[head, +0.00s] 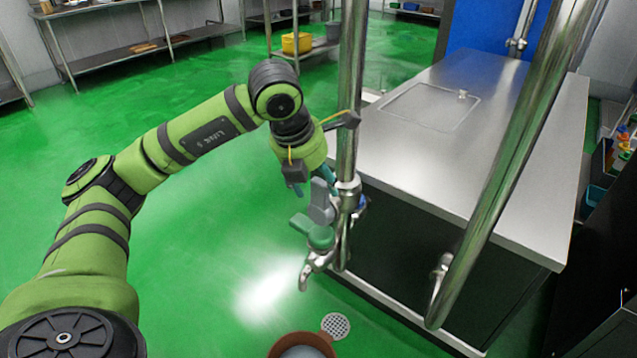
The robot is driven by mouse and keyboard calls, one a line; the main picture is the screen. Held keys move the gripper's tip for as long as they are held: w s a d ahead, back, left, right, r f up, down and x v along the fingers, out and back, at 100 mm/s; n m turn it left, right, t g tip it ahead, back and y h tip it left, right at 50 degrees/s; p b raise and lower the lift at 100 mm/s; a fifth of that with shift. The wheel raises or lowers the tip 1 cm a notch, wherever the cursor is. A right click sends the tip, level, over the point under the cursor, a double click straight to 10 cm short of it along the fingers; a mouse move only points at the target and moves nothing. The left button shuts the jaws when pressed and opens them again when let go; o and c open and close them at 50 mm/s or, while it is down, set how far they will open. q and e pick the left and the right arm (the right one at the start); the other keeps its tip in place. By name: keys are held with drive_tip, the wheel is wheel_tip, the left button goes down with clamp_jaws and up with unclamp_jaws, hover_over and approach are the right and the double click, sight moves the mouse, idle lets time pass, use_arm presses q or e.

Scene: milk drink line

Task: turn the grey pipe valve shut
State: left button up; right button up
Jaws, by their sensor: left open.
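The grey pipe valve (321,203) is a grey lever on the upright steel pipe (352,90), in the middle of the head view. The lever stands roughly upright, and its upper end is close under my left gripper. My left gripper (311,184) is open, its fingers pointing down at the top of the lever. I cannot tell whether a finger touches it. A green tap handle (315,233) sits just below the grey lever, above a steel spout (306,276). A blue part (361,204) shows behind the pipe. My right gripper is not in view.
A steel-topped counter (440,150) stands close behind and right of the pipe. A thick slanted steel pipe (510,150) crosses the right side. A brown-rimmed vessel (302,340) is on the floor below the spout, beside a drain (335,325). Green floor is clear at left.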

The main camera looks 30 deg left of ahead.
use_arm(q)
drive_tip(key=shift+x, duration=0.9)
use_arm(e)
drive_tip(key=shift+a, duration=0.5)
use_arm(q)
clamp_jaws()
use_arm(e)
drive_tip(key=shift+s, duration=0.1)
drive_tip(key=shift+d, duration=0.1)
